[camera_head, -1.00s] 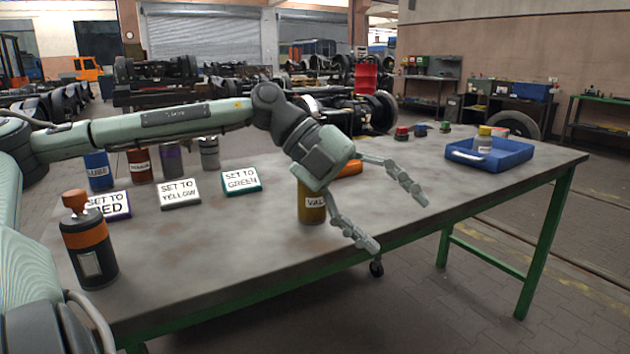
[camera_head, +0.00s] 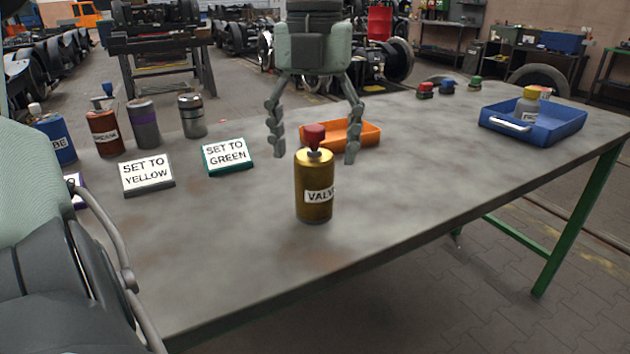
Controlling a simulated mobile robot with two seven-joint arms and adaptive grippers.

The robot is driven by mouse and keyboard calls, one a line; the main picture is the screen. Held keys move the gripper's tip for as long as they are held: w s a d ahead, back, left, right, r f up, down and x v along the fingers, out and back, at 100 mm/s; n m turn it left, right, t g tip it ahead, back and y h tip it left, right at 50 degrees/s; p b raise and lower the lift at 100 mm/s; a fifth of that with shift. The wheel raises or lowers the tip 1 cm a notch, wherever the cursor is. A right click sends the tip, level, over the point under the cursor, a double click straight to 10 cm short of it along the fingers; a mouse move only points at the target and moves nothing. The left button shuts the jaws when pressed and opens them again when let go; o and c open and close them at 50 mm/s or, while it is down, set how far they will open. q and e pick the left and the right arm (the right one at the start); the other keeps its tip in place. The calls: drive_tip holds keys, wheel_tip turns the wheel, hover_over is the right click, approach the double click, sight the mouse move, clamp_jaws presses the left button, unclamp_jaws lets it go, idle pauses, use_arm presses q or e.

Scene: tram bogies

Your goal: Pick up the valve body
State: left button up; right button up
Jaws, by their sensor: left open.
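The valve body (camera_head: 313,205) is a brass-gold cylinder with a red knob on top and a "VALVE" label. It stands upright on the grey table near its front edge. My left gripper (camera_head: 315,155) hangs over the table behind the valve body, fingers pointing down and spread wide. It is open and holds nothing. Its fingers show on either side of the red knob, and its right finger passes in front of the orange tray. My right gripper is not in view.
An orange tray (camera_head: 366,134) sits behind the valve body. A blue tray (camera_head: 562,126) holding a yellow-capped bottle (camera_head: 528,107) is at right. Signs "SET TO YELLOW" (camera_head: 147,174) and "SET TO GREEN" (camera_head: 227,156) and several canisters stand at left. The table's right middle is clear.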

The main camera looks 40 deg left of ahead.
sight(314, 177)
use_arm(q)
wheel_tip(314, 177, down, 6)
drive_tip(key=shift+w+a+r, duration=0.1)
drive_tip(key=shift+w+a, duration=0.05)
drive_tip(key=c, duration=1.3)
drive_tip(key=shift+r, duration=0.1)
